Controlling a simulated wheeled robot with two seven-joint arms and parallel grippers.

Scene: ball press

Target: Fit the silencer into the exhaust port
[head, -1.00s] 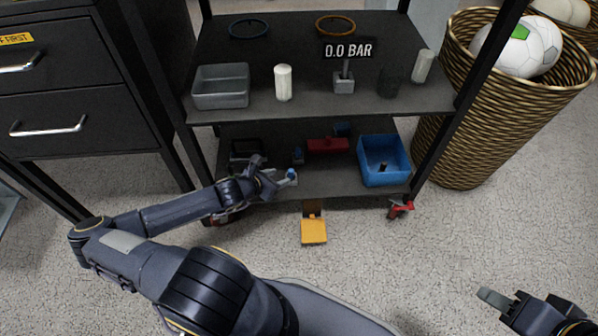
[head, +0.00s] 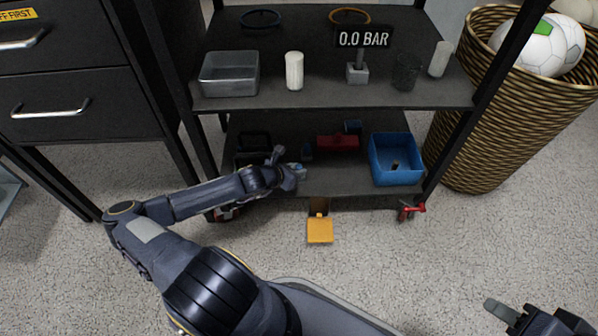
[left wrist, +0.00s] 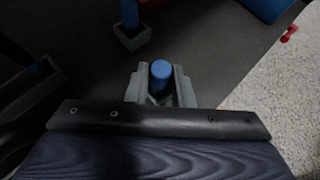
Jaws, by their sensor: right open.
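My left gripper (head: 296,171) is over the front of the lower shelf. In the left wrist view its grey fingers (left wrist: 160,86) close on both sides of a small blue cylinder (left wrist: 161,72), which looks like the silencer. What lies under the cylinder is mostly hidden. A second blue piece (head: 307,152) in a square grey base stands just behind, and it also shows in the left wrist view (left wrist: 130,14). I cannot tell which fitting has the exhaust port. My right gripper (head: 508,314) is open and empty at the lower right, over the floor.
A red block (head: 338,142) and a blue bin (head: 396,178) stand on the lower shelf (head: 345,186). A grey tray (head: 229,88), white cylinders (head: 294,70) and a gauge reading 0.0 BAR (head: 363,37) are above. A yellow pedal (head: 320,231) juts out below.

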